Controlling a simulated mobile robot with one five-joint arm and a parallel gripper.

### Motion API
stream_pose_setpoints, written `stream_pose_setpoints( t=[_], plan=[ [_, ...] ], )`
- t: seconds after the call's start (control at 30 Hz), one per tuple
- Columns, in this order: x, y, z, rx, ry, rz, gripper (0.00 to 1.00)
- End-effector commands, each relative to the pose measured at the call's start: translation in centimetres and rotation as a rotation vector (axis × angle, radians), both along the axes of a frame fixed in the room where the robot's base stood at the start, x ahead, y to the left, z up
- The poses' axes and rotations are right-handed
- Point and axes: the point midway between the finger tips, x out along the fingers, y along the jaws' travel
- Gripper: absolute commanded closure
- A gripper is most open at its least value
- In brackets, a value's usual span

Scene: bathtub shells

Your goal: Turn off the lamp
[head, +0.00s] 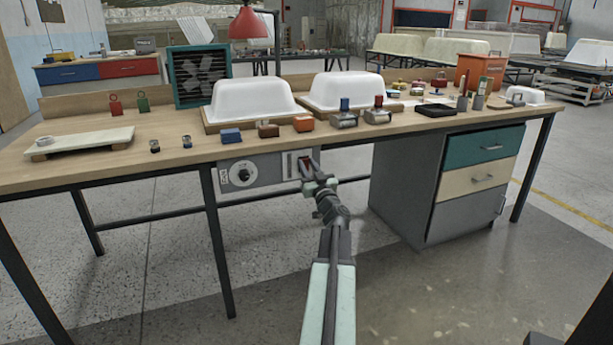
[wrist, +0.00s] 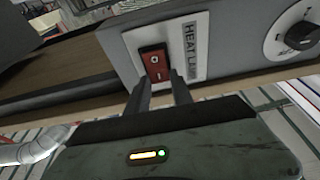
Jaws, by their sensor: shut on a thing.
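A red rocker switch (wrist: 155,63), marked O at the top and I at the bottom, sits in a pale plate labelled as a heat lamp on the grey control box (head: 266,171) under the bench's front edge. My gripper (head: 312,181) reaches up to this switch from below. In the wrist view my gripper's fingers (wrist: 161,84) are at the switch's lower end, shut on it with a small gap between them; the exact contact is hard to see. The red lamp (head: 248,26) hangs above the bench; whether it is lit is unclear.
A round dial (head: 243,175) is on the same box, left of the switch. The wooden bench top (head: 185,153) holds white tub shells (head: 250,98), small blocks and a fan (head: 199,75). A drawer cabinet (head: 405,195) stands to the right. The floor in front is clear.

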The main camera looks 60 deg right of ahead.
Motion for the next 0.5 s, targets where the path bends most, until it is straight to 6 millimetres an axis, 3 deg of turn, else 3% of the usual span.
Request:
stream_pose_setpoints(
  t=[0.3, 0.33, 0.37, 0.4, 0.5],
  plan=[
    [0.09, 0.20, 0.02, -0.007, -0.003, 0.002, 1.00],
    [0.09, 0.20, 0.02, -0.007, -0.003, 0.002, 0.67],
    [0.09, 0.20, 0.02, -0.007, -0.003, 0.002, 0.59],
    [0.08, 0.19, 0.02, -0.006, -0.004, 0.002, 0.51],
    [0.06, 0.14, 0.02, -0.006, -0.004, 0.001, 0.51]
  ],
)
